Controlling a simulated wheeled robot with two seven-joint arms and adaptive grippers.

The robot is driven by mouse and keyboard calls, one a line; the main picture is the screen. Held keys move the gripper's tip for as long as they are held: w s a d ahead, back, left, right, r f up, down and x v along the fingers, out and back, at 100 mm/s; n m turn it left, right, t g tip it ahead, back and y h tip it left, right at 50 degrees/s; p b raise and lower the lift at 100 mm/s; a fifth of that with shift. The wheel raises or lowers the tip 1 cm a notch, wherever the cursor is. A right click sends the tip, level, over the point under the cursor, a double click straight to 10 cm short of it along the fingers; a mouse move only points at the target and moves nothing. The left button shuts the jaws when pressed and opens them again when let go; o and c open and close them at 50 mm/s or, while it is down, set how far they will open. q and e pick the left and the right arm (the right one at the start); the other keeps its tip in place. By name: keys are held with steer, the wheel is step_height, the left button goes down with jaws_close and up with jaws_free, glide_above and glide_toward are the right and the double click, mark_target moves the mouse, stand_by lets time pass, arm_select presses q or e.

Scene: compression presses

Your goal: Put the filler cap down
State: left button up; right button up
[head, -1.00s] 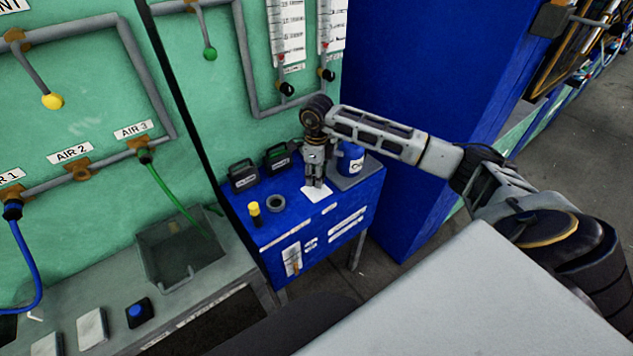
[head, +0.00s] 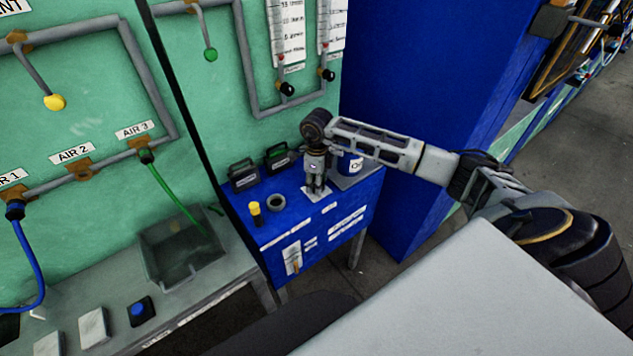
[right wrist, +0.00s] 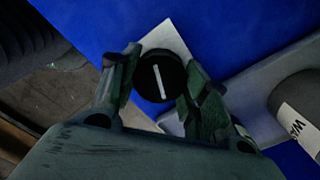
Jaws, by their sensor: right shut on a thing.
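The filler cap (right wrist: 162,75) is a round black piece with a white bar across its top, seen in the right wrist view. It sits between the two fingertips of my right gripper (right wrist: 160,85), which is shut on it. In the head view my right gripper (head: 317,190) points down at the blue cabinet top (head: 295,222), over a white square (head: 327,194); the cap is too small and covered to make out there. In the right wrist view the white square (right wrist: 172,36) lies under the cap. I cannot tell whether the cap touches it. My left gripper is out of view.
A blue-and-white container (head: 350,165) stands on a grey tray close right of the gripper. A dark ring (head: 276,202) and a yellow-topped bottle (head: 255,212) stand left. The cabinet's front strip is clear.

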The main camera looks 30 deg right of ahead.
steer(key=shift+f, duration=0.15)
steer(key=o, duration=1.1)
steer(key=shift+r, duration=0.2)
steer(key=shift+r+b, duration=1.05)
steer(key=shift+r, duration=4.95)
